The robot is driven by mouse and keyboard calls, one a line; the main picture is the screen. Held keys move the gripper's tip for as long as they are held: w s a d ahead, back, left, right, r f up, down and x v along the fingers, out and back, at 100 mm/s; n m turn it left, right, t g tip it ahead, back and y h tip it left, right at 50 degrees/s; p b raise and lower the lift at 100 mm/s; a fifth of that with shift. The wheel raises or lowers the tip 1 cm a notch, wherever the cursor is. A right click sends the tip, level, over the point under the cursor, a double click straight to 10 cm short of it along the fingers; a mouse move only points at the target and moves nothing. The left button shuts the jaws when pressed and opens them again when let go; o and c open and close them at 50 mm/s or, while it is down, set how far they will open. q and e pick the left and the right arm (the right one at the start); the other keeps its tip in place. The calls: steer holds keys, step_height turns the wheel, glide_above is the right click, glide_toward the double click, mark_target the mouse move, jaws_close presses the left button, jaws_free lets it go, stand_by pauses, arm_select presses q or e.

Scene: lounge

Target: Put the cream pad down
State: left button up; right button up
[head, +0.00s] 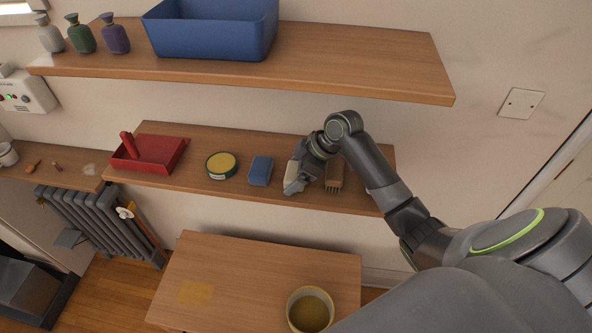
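My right gripper (295,182) is over the lower wall shelf (225,196), between a blue sponge-like block (260,170) and a brown brush (334,174). A pale cream piece, which looks like the cream pad (292,171), shows at its fingers. The gripper appears shut on it, though the fingers partly hide it. I cannot tell whether the pad touches the shelf. My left gripper is not in view.
A round green tin with a yellow top (221,165) and a red dustpan (150,152) stand further left on the shelf. The upper shelf (340,61) overhangs, holding a blue bin (210,35) and several bottles. Below are a table (250,268) and a yellowish pot (309,310).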

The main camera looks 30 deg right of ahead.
steer(key=shift+r, duration=0.25)
steer(key=shift+d+r, duration=0.15)
steer(key=shift+r, duration=0.05)
steer(key=b+v, duration=0.2)
steer(key=v, duration=0.4)
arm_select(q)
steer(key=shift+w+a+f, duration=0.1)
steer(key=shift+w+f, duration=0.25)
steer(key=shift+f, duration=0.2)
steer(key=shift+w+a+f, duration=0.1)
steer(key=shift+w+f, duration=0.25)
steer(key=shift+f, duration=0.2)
arm_select(e)
steer(key=shift+s+d+r, duration=0.1)
steer(key=shift+s+r, duration=0.1)
steer(key=shift+r, duration=0.3)
